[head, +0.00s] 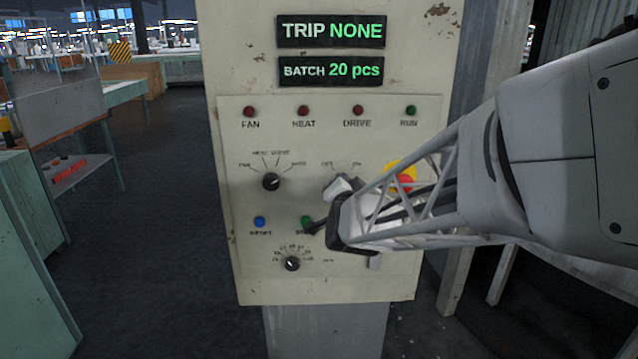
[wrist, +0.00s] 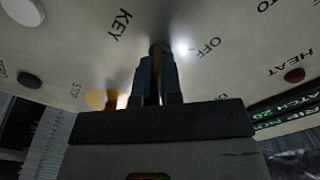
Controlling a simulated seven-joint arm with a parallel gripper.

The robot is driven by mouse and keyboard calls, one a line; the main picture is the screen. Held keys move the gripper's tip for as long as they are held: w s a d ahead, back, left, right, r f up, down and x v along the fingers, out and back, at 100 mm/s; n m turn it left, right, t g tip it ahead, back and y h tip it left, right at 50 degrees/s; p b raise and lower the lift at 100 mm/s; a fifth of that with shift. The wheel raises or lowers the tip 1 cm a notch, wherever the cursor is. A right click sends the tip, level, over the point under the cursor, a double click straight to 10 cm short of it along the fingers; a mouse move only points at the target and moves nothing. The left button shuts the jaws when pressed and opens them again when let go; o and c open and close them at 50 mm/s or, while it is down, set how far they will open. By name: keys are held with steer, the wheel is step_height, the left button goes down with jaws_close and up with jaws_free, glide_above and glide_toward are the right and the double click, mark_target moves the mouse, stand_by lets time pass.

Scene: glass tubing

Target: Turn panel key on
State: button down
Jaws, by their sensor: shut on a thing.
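The light grey control panel (head: 330,132) stands upright in the head view. Its key switch lies under the OFF and ON labels, mostly hidden there by my gripper (head: 341,187). In the wrist view the key (wrist: 160,47) shows as a dark round piece at the panel face, beside the KEY and OFF lettering. My gripper's two fingers (wrist: 157,68) are close together around it, with a thin strip between them. The gripper is shut on the key. The key's exact angle is hidden by the fingers.
A selector knob (head: 271,182) is left of my gripper. A blue button (head: 260,222), a green button (head: 306,220) and a small dial (head: 291,264) sit lower. A red stop button (head: 405,182) on yellow is right, partly behind my arm. Displays read TRIP NONE (head: 331,31) and BATCH 20 pcs (head: 331,71).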

steer(key=shift+m, duration=0.5)
steer(key=c, duration=1.3)
jaws_free()
steer(key=shift+s, duration=0.1)
steer(key=shift+s, duration=3.8)
